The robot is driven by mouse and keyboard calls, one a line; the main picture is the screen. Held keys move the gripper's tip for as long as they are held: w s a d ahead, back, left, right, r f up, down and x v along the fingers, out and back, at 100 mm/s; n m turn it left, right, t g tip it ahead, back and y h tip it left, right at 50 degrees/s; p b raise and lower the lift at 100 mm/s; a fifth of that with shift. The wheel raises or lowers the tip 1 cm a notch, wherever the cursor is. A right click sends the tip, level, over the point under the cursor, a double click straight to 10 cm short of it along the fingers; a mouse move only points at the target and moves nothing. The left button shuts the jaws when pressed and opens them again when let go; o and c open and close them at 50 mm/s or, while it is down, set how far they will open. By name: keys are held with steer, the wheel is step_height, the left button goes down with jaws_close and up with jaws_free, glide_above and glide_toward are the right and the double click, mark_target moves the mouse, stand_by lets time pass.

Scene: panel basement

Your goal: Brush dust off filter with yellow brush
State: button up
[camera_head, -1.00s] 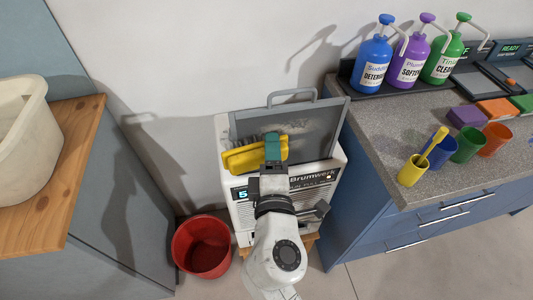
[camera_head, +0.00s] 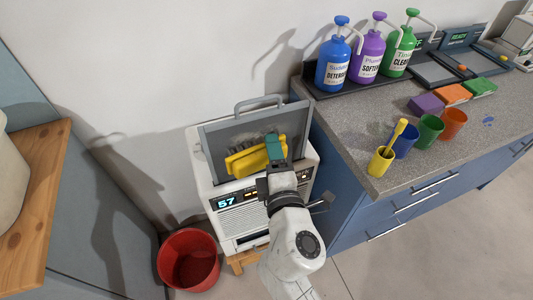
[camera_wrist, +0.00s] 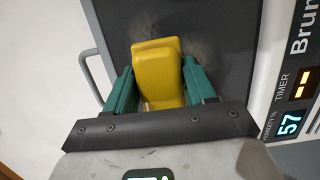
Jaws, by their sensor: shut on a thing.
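My gripper (camera_head: 274,150) has green-tipped fingers and is shut on the yellow brush (camera_head: 250,159). The brush also shows between the fingers in the wrist view (camera_wrist: 158,72). The grey filter (camera_head: 223,139), a framed panel with a handle on top, stands tilted in the top of the white dehumidifier (camera_head: 232,218). Dark dust (camera_head: 240,144) shows on the filter just behind the brush. The brush lies in front of the filter face; whether its bristles touch it I cannot tell.
A red bucket (camera_head: 188,262) stands on the floor left of the dehumidifier. The grey counter (camera_head: 340,130) on the right holds pump bottles, coloured cups (camera_head: 381,163) and sponges. A wooden-topped cabinet (camera_head: 36,200) stands at the left.

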steer(key=shift+w+d+r+p, duration=0.1)
steer(key=shift+w+d+p, duration=0.35)
steer(key=shift+d, duration=0.85)
steer(key=shift+w+d+f+p, duration=0.1)
steer(key=shift+w+d+p, duration=0.35)
steer(key=shift+d, duration=0.8)
steer(key=shift+w+d+r+p, duration=0.1)
steer(key=shift+w+d+p, duration=0.3)
steer(key=shift+d, duration=0.9)
steer(key=shift+s+d, duration=0.35)
steer(key=shift+s, duration=0.7)
steer(key=shift+s+d, duration=0.2)
steer(key=shift+s, duration=0.8)
steer(key=shift+s+d, duration=0.25)
steer(key=shift+s, duration=0.7)
steer(key=shift+s+d, duration=0.2)
steer(key=shift+s, duration=0.55)
steer(key=shift+s+d, duration=0.2)
steer(key=shift+s, duration=0.5)
